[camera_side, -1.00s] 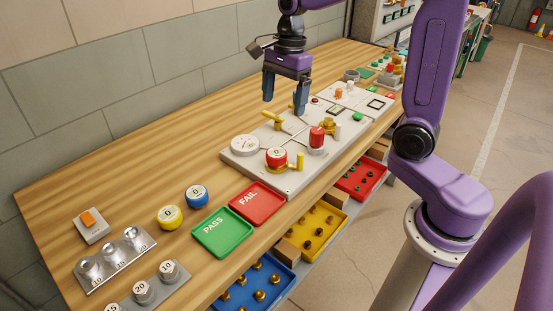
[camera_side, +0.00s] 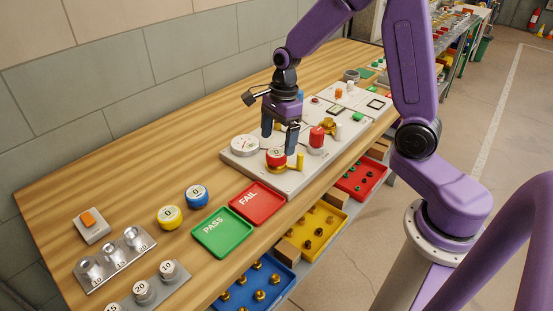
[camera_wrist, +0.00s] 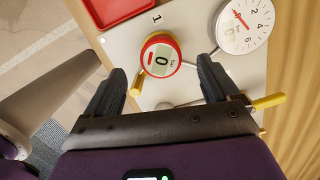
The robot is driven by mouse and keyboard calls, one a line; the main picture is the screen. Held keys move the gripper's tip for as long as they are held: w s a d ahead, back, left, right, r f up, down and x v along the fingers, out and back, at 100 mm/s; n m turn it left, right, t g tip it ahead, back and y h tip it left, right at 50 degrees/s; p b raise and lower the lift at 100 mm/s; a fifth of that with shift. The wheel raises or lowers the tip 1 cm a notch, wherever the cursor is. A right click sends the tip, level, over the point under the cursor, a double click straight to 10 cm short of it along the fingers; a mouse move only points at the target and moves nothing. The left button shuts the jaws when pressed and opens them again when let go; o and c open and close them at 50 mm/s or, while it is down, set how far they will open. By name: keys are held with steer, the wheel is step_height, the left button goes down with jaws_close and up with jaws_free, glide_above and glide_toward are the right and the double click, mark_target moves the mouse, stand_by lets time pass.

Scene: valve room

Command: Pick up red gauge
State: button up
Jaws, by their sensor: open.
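The red gauge (camera_side: 277,155) sits upright on a brass fitting at the near end of the grey panel (camera_side: 297,185). Its round face reads 0, and in the wrist view the red gauge (camera_wrist: 160,58) lies ahead of the fingertips, roughly centred between them. My gripper (camera_side: 279,142) is open and empty, just above and behind the gauge in the side view. In the wrist view my gripper (camera_wrist: 163,78) has its dark fingers spread wider than the gauge. I cannot tell the exact height gap between fingertips and gauge.
A white dial (camera_side: 245,146) stands left of the gauge, a yellow handle (camera_side: 300,162) right of it. A second red cylinder (camera_side: 317,137) stands farther back. A red FAIL tray (camera_side: 257,203), green PASS tray (camera_side: 222,233), yellow gauge (camera_side: 170,217) and blue gauge (camera_side: 197,195) are nearer.

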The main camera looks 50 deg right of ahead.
mark_target(277, 152)
steer(key=shift+a+f, duration=0.2)
steer(key=shift+f, duration=2.6)
steer(key=shift+w, duration=0.1)
steer(key=c, duration=1.4)
steer(key=shift+r, duration=0.15)
